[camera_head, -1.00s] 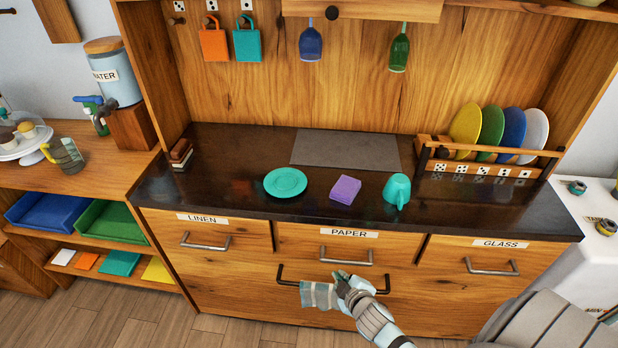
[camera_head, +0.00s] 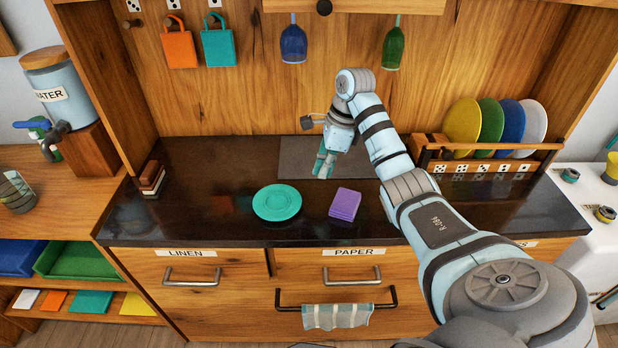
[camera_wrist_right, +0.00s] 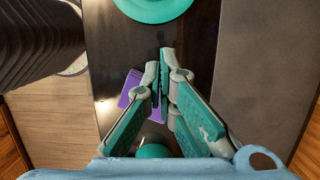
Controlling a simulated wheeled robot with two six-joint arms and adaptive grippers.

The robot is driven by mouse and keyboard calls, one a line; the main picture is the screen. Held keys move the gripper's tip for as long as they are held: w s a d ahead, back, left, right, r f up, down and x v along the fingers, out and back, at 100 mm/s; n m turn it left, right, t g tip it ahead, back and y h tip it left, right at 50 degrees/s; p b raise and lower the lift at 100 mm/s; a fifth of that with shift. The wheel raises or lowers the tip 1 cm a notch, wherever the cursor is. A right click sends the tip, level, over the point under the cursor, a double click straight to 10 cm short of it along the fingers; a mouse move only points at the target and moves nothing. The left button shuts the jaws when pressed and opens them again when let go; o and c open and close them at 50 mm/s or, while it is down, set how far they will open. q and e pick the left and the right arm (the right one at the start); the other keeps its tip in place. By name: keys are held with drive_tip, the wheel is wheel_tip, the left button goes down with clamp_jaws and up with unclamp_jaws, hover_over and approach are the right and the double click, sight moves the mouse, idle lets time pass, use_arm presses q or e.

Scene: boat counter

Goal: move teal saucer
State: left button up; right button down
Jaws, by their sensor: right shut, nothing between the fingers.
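The teal saucer (camera_head: 277,203) lies flat on the dark counter (camera_head: 215,170), left of a purple napkin stack (camera_head: 345,204). My right gripper (camera_head: 322,167) is above the counter's grey mat, behind and to the right of the saucer. In the right wrist view, the gripper (camera_wrist_right: 165,58) has its fingertips together with nothing between them. There the saucer (camera_wrist_right: 152,8) shows at the top edge, beyond the fingertips and apart from them. My left gripper is in neither view.
A teal cup (camera_wrist_right: 152,151) shows in the wrist view; my right arm hides it in the head view. A plate rack (camera_head: 492,168) stands at the back right. A striped towel (camera_head: 335,316) hangs on the front bar.

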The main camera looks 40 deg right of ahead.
sight(311, 204)
drive_tip(key=f+b, duration=0.2)
drive_tip(key=a+f+b, duration=0.1)
drive_tip(key=shift+s+f, duration=0.35)
drive_tip(key=x, duration=0.2)
drive_tip(key=w+x, duration=0.1)
drive_tip(key=x, duration=0.2)
drive_tip(key=shift+w, duration=0.1)
drive_tip(key=shift+r, duration=0.1)
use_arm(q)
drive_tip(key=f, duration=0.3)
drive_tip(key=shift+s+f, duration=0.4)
